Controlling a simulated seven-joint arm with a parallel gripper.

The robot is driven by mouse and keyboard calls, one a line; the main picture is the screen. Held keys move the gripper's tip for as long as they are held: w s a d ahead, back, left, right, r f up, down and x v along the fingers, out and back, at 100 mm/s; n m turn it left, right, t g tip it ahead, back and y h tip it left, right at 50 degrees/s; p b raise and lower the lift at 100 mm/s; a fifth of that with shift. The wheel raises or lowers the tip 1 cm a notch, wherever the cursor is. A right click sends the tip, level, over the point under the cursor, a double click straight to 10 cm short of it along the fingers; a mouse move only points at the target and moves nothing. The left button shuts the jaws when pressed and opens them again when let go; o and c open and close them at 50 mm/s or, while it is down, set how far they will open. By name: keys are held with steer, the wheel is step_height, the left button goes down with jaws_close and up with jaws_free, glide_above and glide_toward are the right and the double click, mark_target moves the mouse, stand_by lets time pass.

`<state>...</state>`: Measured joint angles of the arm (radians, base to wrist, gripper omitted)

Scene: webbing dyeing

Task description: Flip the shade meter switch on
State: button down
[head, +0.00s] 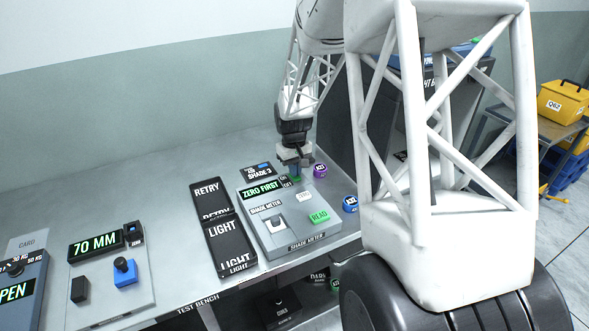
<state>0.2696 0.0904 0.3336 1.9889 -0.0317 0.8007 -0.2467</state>
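The shade meter (326,235) is a grey box on the bench, with a lit display (261,190) reading "ZERO FIRST". A white button (305,196) and a green "READ" button (319,216) are on its top, with a sample seat (275,226) at its left. A small "ON/OFF" label (284,182) is at the meter's back edge, right of the display. My gripper (295,165) points down just above this back edge, beside the label. The switch itself is too small and partly hidden to tell its position. I cannot tell whether the fingers touch it or how far apart they are.
Black "RETRY" (207,190) and "LIGHT" (228,240) trays lie left of the meter. Purple (320,170) and blue (350,204) round items stand to its right. A "70 MM" device (96,244) is farther left. Bare bench (150,180) lies behind these.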

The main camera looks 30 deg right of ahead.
steer(key=shift+s+a+f, duration=0.1)
steer(key=shift+s+f, duration=0.45)
steer(key=shift+f, duration=0.1)
step_height(320, 180, up, 15)
steer(key=w, duration=0.2)
steer(key=shift+r, duration=0.1)
stand_by(0.3)
steer(key=s+a+r+t, duration=0.1)
steer(key=s+a+r, duration=0.35)
steer(key=s, duration=0.35)
steer(key=s+a+r+t, duration=0.1)
steer(key=s+a+r, duration=0.2)
steer(key=s+a, duration=0.6)
steer(key=s, duration=0.7)
steer(key=s+a+f+t, duration=0.1)
steer(key=s+a, duration=0.2)
steer(key=s, duration=0.7)
steer(key=shift+s+a+f, duration=0.15)
steer(key=shift+a+f, duration=0.05)
steer(key=shift+a, duration=0.15)
steer(key=shift+a, duration=0.1)
stand_by(0.3)
